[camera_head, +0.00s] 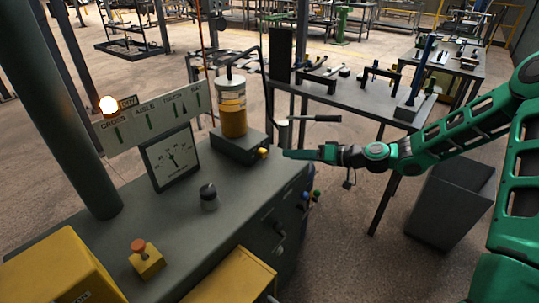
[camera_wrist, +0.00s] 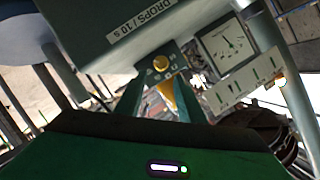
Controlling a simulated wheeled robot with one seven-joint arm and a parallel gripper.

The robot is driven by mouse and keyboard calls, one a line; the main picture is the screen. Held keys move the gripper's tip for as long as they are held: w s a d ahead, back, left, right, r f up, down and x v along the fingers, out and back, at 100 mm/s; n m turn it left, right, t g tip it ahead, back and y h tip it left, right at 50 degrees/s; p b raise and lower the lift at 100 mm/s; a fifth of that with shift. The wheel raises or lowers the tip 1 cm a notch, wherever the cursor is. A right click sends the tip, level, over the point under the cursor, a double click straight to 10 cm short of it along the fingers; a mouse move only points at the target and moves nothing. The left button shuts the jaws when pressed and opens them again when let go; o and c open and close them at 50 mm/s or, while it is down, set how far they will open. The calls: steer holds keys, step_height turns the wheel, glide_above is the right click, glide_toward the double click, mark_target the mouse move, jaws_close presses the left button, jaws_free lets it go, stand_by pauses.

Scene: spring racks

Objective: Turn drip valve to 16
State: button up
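The drip valve is a small yellow knob (camera_head: 263,152) on the front of the dark grey base block (camera_head: 238,146) under an amber oil reservoir (camera_head: 233,115). In the wrist view the knob (camera_wrist: 161,63) sits just beyond my fingertips, beside a "DROPS / 10 s" label (camera_wrist: 141,27). My gripper (camera_head: 290,153) points at the knob from the right, with a small gap in the head view. In the wrist view its two fingers (camera_wrist: 155,83) stand apart, with a visible gap between them. Any number setting on the knob is too small to read.
A white dial gauge (camera_head: 171,161) stands left of the reservoir. A black knob (camera_head: 208,195) and an orange-topped yellow button box (camera_head: 146,259) are on the bench (camera_head: 190,235). A lit lamp (camera_head: 109,104) is behind. A tool table (camera_head: 345,95) stands behind my arm.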

mark_target(266, 155)
steer(key=x, duration=1)
steer(key=shift+a, duration=0.1)
steer(key=shift+s, duration=0.1)
steer(key=shift+f, duration=0.1)
steer(key=c, duration=0.8)
